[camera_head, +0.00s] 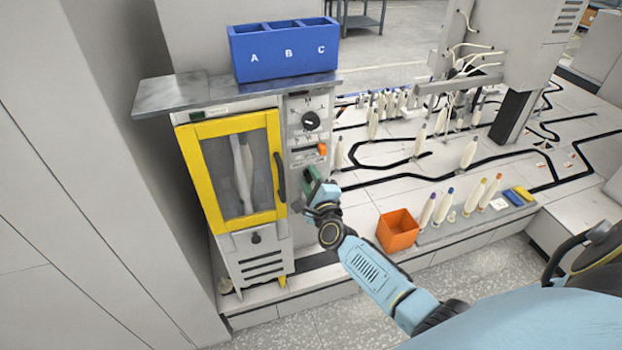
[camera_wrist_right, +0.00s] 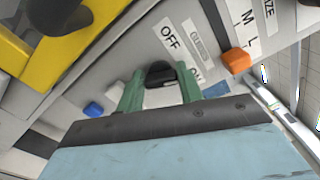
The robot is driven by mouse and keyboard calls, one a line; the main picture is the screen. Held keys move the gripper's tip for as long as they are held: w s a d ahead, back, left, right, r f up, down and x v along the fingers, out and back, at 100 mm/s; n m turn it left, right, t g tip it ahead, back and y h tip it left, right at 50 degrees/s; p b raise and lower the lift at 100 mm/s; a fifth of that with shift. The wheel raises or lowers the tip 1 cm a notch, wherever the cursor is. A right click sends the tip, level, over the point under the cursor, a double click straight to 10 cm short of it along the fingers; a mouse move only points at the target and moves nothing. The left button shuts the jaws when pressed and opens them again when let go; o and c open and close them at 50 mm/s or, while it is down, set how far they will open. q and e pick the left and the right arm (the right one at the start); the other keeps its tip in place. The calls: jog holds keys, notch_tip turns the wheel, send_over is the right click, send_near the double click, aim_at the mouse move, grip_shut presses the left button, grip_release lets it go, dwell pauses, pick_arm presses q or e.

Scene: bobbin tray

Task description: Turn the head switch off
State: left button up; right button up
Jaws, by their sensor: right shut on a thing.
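The head switch (camera_wrist_right: 160,72) is a black knob on the grey panel, with an OFF label (camera_wrist_right: 171,38) and a partly covered ON label (camera_wrist_right: 197,73) beside it in the right wrist view. My right gripper (camera_wrist_right: 160,85) has its green fingers on either side of this knob and is shut on it. The gripper and my blue arm hide part of the knob, and I cannot tell which way it points. In the head view, my right gripper (camera_head: 312,186) is at the lower part of the control panel (camera_head: 297,130), where it hides the switch. My left gripper is not in view.
On the panel are an orange switch (camera_wrist_right: 236,61), a blue button (camera_wrist_right: 93,109) and a black dial (camera_head: 311,120). The yellow-framed door (camera_head: 188,160) is left of the panel. A blue A-B-C bin (camera_head: 285,70) stands on top. An orange box (camera_head: 398,239) and several bobbins are at right.

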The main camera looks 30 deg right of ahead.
jog(key=n+p, duration=0.1)
jog(key=n, duration=0.5)
jog(key=shift+f+n, duration=0.15)
jog(key=shift+n, duration=0.15)
jog(key=n+p, duration=0.1)
jog(key=n, duration=0.5)
jog(key=shift+f+p, duration=0.2)
jog(key=shift+p, duration=0.15)
jog(key=o, duration=1)
jog(key=p+v, duration=0.2)
jog(key=v, duration=1.1)
jog(key=shift+s, duration=0.25)
